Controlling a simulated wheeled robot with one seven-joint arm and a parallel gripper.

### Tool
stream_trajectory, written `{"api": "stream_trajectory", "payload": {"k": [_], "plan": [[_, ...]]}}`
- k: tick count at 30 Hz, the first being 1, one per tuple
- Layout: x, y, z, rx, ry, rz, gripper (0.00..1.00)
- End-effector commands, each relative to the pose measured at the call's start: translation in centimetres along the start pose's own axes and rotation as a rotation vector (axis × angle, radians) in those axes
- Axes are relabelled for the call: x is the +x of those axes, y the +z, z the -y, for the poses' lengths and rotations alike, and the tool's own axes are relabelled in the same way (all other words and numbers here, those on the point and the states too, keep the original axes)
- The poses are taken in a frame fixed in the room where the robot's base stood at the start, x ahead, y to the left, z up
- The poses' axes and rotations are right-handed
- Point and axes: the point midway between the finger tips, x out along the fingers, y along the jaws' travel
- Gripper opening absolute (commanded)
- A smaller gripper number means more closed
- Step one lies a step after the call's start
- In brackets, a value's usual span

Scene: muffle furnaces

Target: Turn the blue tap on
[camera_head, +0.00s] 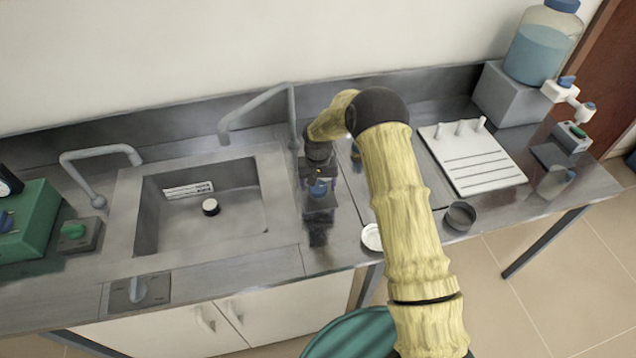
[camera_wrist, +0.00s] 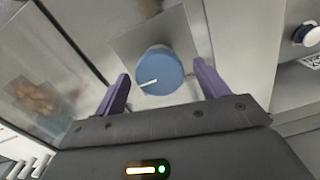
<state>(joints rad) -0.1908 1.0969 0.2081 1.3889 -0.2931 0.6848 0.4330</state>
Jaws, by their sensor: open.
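The blue tap (camera_head: 318,188) is a round blue knob on a square grey plate, on the steel counter just right of the sink. In the wrist view the blue knob (camera_wrist: 160,72) has a white pointer line toward its left side. My gripper (camera_head: 319,165) is above the knob, pointing down. In the wrist view my gripper (camera_wrist: 161,74) is open, with one purple finger on each side of the knob. Gaps show between the fingers and the knob, so no grip shows. In the head view, my gripper partly hides the knob's surroundings.
The sink (camera_head: 165,235) lies to the left, with a grey spout (camera_head: 255,103) behind it. A green tap (camera_head: 73,231) and a grey tap (camera_head: 138,289) are farther left. A white rack (camera_head: 480,175), a dark cup (camera_head: 459,216) and a blue-capped bottle (camera_head: 540,50) stand right.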

Motion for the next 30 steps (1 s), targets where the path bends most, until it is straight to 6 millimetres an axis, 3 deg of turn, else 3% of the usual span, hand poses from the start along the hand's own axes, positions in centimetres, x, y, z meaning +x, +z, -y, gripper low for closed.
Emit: {"api": "stream_trajectory", "payload": {"k": [3, 10, 20, 30], "plan": [[-0.02, 0.0, 0.0, 0.0, 0.0, 0.0, 0.71], [-0.05, 0.0, 0.0, 0.0, 0.0, 0.0, 0.29], [-0.01, 0.0, 0.03, -0.032, 0.0, 0.0, 0.29], [0.11, 0.0, -0.02, -0.209, 0.0, 0.001, 0.29]]}}
